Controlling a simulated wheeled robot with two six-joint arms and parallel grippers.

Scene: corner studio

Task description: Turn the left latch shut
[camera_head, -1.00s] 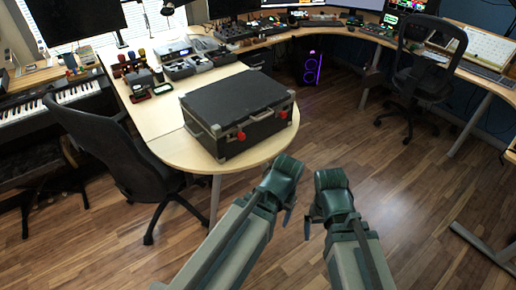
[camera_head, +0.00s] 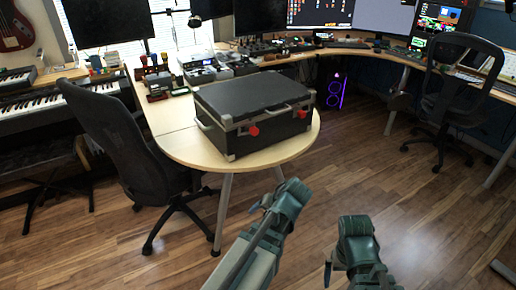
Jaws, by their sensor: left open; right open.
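A closed black case (camera_head: 250,97) with metal corners and a side handle stands on the rounded end of the wooden table (camera_head: 184,148). Its front side has two red latches. The left latch (camera_head: 254,131) is on the nearer part of that side; the right latch (camera_head: 301,113) is further right. Both are too small to tell how far each is turned. My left gripper (camera_head: 264,203) is open and empty, below and in front of the case, apart from it. My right gripper (camera_head: 328,272) is open and empty, lower and further right, partly hidden by its own wrist.
A black office chair (camera_head: 120,140) stands close to the table's left side. Another chair (camera_head: 452,90) is at the right. Small gear (camera_head: 205,70) sits on the table behind the case. A computer tower (camera_head: 336,90) stands beyond it. The wooden floor in front is clear.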

